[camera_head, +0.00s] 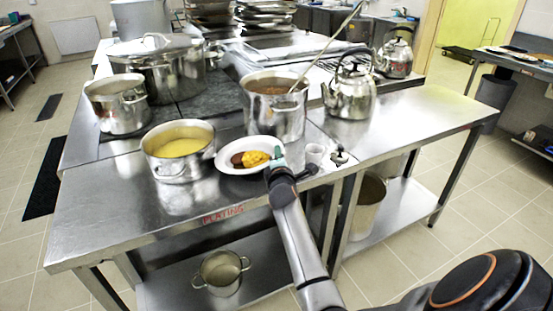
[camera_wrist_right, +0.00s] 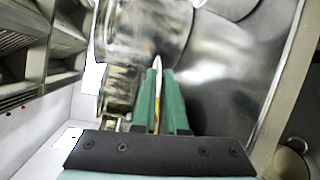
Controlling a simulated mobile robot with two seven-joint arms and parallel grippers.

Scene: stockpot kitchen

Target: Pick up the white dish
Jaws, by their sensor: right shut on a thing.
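The white dish (camera_head: 229,165) is an oval plate with yellow and brown food on it, near the front edge of the steel table. My right gripper (camera_head: 279,157) is shut on its right rim. In the right wrist view the green fingers (camera_wrist_right: 165,100) close on either side of the dish, seen edge-on (camera_wrist_right: 157,85). I cannot tell whether the dish touches the table. My left gripper is not in view.
A pot of yellow soup (camera_head: 180,147) stands just left of the dish. A tall stockpot with a ladle (camera_head: 273,115) stands close behind it. Bare steel tabletop (camera_head: 110,210) lies at front left.

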